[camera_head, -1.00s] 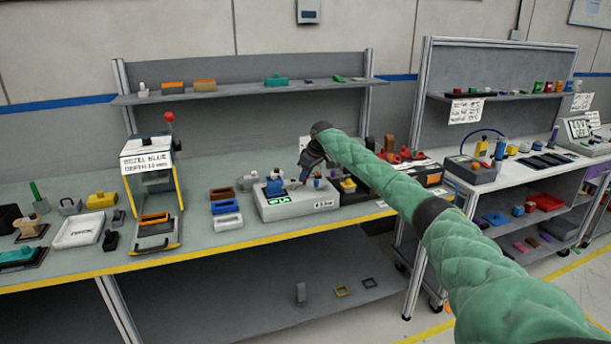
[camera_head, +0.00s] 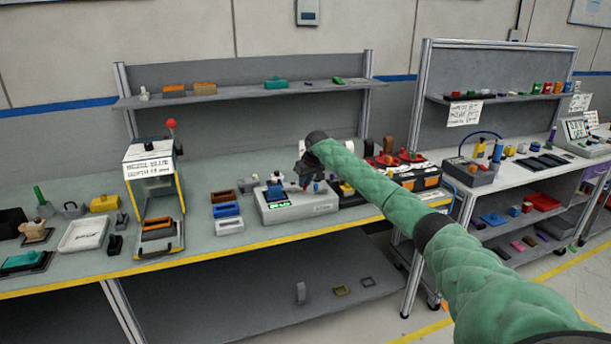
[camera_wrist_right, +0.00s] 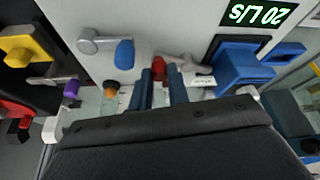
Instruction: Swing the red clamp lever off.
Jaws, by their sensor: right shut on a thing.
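The red clamp lever shows as a small red end (camera_wrist_right: 160,68) between my right fingertips in the right wrist view; the fingers hide most of it. A pale metal piece lies just right of it; I cannot tell if they are joined. My right gripper (camera_wrist_right: 161,86) is shut on the red end. In the head view my right gripper (camera_head: 309,184) is over the grey fixture box (camera_head: 302,213), and the lever cannot be made out there. A blue part (camera_wrist_right: 237,66) sits on the fixture, right of the fingers. My left gripper is not in view.
Beside the fingers are a grey lever with a blue knob (camera_wrist_right: 124,54), an orange knob (camera_wrist_right: 111,88) and a purple knob (camera_wrist_right: 71,90). A green readout (camera_wrist_right: 258,13) shows "20 L/S". Several bins (camera_head: 227,210) stand left of the fixture. A yellow-framed press (camera_head: 152,190) stands further left.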

